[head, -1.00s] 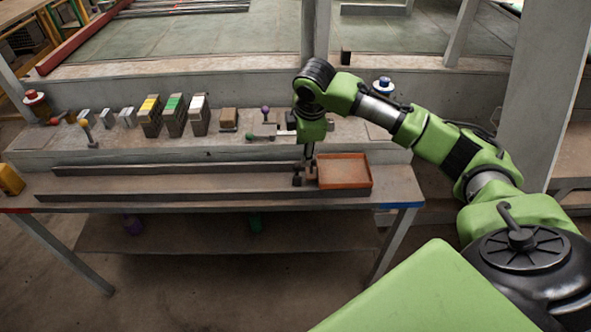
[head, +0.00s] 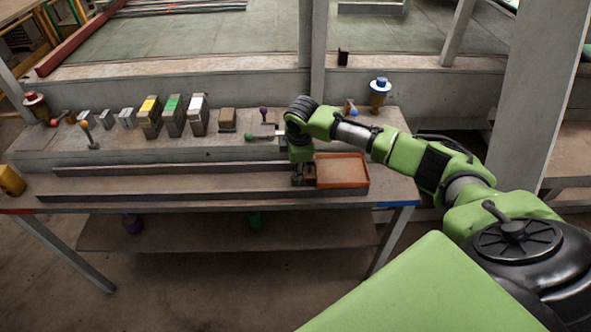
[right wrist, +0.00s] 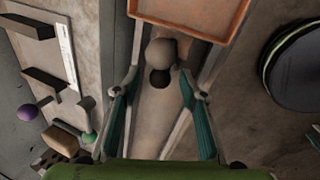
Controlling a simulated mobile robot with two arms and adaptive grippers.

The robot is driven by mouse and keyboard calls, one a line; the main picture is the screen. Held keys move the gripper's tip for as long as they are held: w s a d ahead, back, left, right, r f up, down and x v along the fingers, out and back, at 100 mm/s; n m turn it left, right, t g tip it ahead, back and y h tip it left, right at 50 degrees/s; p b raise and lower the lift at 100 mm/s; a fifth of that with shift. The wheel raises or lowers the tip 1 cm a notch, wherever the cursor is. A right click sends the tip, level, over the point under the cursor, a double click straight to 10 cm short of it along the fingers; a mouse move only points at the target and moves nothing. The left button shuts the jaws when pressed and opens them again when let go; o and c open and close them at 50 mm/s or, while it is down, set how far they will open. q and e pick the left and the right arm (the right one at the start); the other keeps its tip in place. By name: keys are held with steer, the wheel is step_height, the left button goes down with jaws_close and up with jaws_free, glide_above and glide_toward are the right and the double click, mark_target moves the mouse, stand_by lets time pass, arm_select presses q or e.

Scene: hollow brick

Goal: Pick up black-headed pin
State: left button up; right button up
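My right gripper (head: 300,178) points down at the bench, just left of the orange tray (head: 342,185). In the right wrist view its two teal-padded fingers (right wrist: 160,84) are spread apart. A greyish round head (right wrist: 161,52) and a dark round patch (right wrist: 160,78) lie in line with the gap between the fingertips. I cannot tell whether the dark patch is the black head or a shadow. No finger visibly touches either. In the head view the wrist hides this spot. My left gripper is not in view.
The orange tray wall (right wrist: 235,25) is close ahead. Long rails (head: 160,194) run along the bench. Behind stand coloured blocks (head: 173,117), a purple-headed pin (head: 263,112) and a blue-topped post (head: 379,92).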

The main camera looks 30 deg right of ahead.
jaws_close()
steer(key=shift+r, duration=0.1)
